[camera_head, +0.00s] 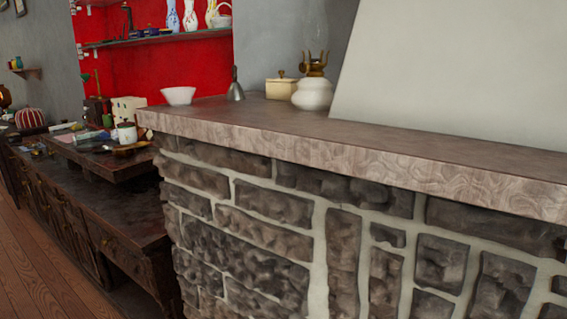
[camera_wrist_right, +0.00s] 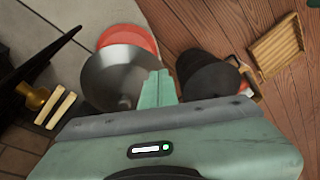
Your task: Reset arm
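No arm shows in the head view, and my left gripper is in neither view. In the right wrist view, my right gripper (camera_wrist_right: 156,88) points down over the floor. Its two green fingers appear to be together, with nothing seen between them. A shiny round metal thing (camera_wrist_right: 108,77) lies below and left of the fingertips, apart from them as far as I can tell.
A stone mantel (camera_head: 400,160) fills the head view's right, bearing a white bowl (camera_head: 178,95), a cream box (camera_head: 281,88) and a lamp (camera_head: 312,94). A cluttered dark cabinet (camera_head: 100,205) stands left. The wrist view shows a dark cylinder (camera_wrist_right: 206,75) and a wooden rack (camera_wrist_right: 278,45).

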